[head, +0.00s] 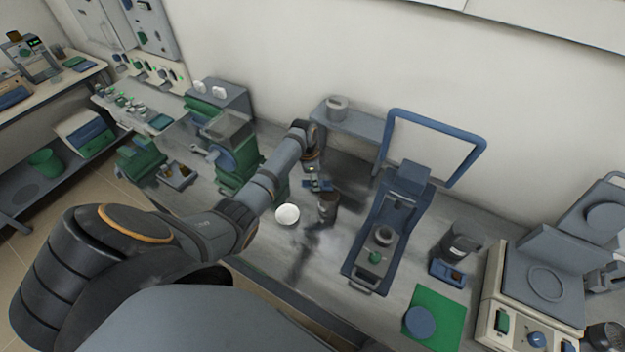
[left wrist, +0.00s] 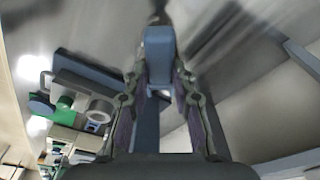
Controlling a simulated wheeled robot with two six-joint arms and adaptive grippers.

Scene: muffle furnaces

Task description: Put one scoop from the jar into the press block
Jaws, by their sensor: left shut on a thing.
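A dark brown jar (head: 328,208) stands on the bench just below my left gripper (head: 318,184). A round white disc, perhaps a lid, (head: 288,215) lies to its left. In the left wrist view, my left gripper (left wrist: 160,95) is shut on a blue-grey handle (left wrist: 159,48), likely the scoop's. The scoop's bowl and any load in it cannot be made out. The blue-grey press (head: 398,205) stands right of the jar, with a grey ring-shaped block (head: 382,237) on its base. This ring also shows in the left wrist view (left wrist: 100,110). My right gripper is not in view.
A blue tube frame (head: 432,122) and a grey shelf (head: 350,120) stand behind. A dark canister (head: 458,246), a green mat (head: 437,312) and a hot-plate-like device (head: 545,282) are at right. Green machines (head: 235,150) stand at left. Bare bench lies before the jar.

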